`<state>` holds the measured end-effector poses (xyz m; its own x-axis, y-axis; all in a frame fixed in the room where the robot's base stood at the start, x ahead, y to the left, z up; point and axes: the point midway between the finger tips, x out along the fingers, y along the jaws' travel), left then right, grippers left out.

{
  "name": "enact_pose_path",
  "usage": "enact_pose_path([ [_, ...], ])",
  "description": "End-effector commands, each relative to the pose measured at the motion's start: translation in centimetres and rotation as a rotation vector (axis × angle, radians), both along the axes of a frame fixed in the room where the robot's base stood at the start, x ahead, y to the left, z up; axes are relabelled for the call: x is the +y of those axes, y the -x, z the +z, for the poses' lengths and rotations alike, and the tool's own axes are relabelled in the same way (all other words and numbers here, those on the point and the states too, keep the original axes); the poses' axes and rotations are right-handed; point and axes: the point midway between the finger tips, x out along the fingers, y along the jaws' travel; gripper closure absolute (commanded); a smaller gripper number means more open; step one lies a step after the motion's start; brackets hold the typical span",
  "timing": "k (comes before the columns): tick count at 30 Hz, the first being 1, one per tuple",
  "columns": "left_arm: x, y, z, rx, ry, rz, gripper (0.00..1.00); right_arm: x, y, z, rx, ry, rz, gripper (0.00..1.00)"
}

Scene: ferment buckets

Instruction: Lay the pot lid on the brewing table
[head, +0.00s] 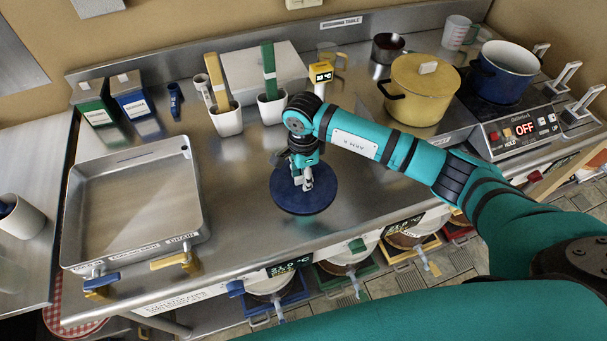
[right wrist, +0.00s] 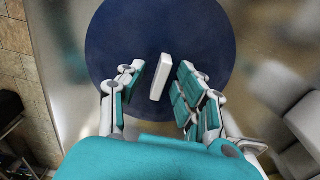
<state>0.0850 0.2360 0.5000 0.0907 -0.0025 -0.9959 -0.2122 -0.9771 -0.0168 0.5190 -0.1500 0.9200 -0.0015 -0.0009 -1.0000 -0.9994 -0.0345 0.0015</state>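The pot lid (head: 288,198) is a dark blue disc with a white bar handle. In the head view it appears to lie flat on the steel brewing table (head: 240,165), near the front edge. It also fills the top of the right wrist view (right wrist: 160,25). My right gripper (head: 304,180) is over the middle of the lid. In the right wrist view its fingers (right wrist: 162,82) are apart, one on each side of the handle (right wrist: 161,77), with gaps visible. The blue pot (head: 506,72) stands uncovered on the hot plate. My left gripper is out of view.
A steel tray (head: 190,190) with taps is left of the lid. White holders (head: 227,121) with green and yellow handled tools stand behind it. A yellow lidded pot (head: 420,88) is at the back right. Bare table lies between tray and lid.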

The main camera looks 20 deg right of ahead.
Motion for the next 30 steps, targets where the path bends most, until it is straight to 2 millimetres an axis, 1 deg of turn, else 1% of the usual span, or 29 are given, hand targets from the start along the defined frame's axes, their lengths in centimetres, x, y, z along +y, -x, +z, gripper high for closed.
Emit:
enact_pose_path([
  [5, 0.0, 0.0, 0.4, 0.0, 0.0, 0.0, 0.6, 0.0, 0.0, 0.4, 0.0, 0.0, 0.0, 0.66],
  [8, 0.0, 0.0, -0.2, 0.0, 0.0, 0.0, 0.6, 0.0, -0.1, 1.0, -0.003, -0.001, 0.001, 0.66],
  [11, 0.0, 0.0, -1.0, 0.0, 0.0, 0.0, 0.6, -0.1, -0.1, 2.7, -0.006, 0.001, 0.001, 0.66],
  [18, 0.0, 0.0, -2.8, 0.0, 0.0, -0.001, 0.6, 0.0, -0.2, 8.0, -0.006, 0.001, 0.001, 0.66],
  [21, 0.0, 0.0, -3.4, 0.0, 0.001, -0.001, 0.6, 0.0, -0.1, 9.8, -0.005, 0.001, 0.0, 0.66],
  [25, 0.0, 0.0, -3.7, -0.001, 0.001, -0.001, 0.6, 0.0, -0.1, 11.4, -0.003, 0.0, 0.0, 0.66],
  [30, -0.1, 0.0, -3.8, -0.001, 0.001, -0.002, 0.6, 0.0, 0.0, 12.3, 0.0, 0.001, -0.001, 0.66],
])
